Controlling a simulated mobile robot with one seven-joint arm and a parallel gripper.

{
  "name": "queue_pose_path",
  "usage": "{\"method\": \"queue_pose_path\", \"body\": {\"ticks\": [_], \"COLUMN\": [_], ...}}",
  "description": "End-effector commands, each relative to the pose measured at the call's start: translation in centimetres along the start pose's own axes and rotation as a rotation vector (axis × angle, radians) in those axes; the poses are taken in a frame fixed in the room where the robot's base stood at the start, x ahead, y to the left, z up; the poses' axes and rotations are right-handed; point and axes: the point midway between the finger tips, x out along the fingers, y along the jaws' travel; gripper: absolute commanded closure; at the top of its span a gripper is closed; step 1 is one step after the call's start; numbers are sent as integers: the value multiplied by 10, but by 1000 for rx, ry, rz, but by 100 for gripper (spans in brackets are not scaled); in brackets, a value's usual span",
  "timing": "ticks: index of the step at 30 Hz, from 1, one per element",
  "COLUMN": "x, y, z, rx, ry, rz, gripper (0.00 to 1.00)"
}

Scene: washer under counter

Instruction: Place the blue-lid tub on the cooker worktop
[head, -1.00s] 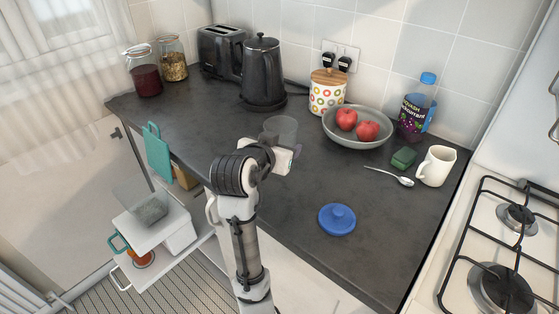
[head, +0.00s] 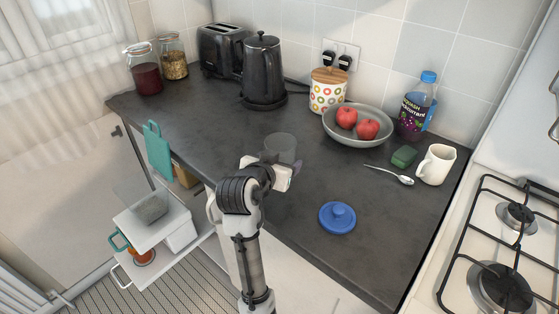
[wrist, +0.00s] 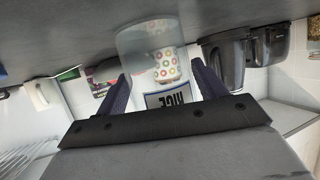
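The tub (head: 281,148) is clear, with no lid on it. Its blue lid (head: 337,217) lies apart on the dark worktop (head: 285,215). My gripper (head: 281,170) is around the tub at the worktop's front side. In the wrist view, which is upside down, the tub (wrist: 152,45) sits between the two fingers of my gripper (wrist: 163,85), with a label reading RICE. The fingers appear closed on its sides. I cannot tell whether the tub's base touches the worktop. The cooker (head: 510,255) with black pan supports is at the right.
A grey bowl (head: 357,138) of red fruit, a patterned canister (head: 327,95), a kettle (head: 262,75) and a toaster (head: 220,50) stand behind. A spoon (head: 390,174), green sponge (head: 404,156), mug (head: 436,165) and squash bottle (head: 416,105) are at right. The worktop's middle left is clear.

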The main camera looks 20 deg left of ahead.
Motion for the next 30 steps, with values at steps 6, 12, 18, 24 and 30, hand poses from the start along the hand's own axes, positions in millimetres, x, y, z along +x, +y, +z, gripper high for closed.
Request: {"method": "queue_pose_path", "body": {"ticks": [6, 12, 18, 24, 30], "x": [0, -1, -25, -70, -105], "y": [0, 0, 0, -1, -1], "z": [0, -3, -2, -2, -3], "rx": [0, 0, 1, 1, 0], "ry": [0, 0, 3, 3, 2], "rz": [0, 0, -2, -3, -2], "gripper": [16, 16, 16, 16, 16]}}
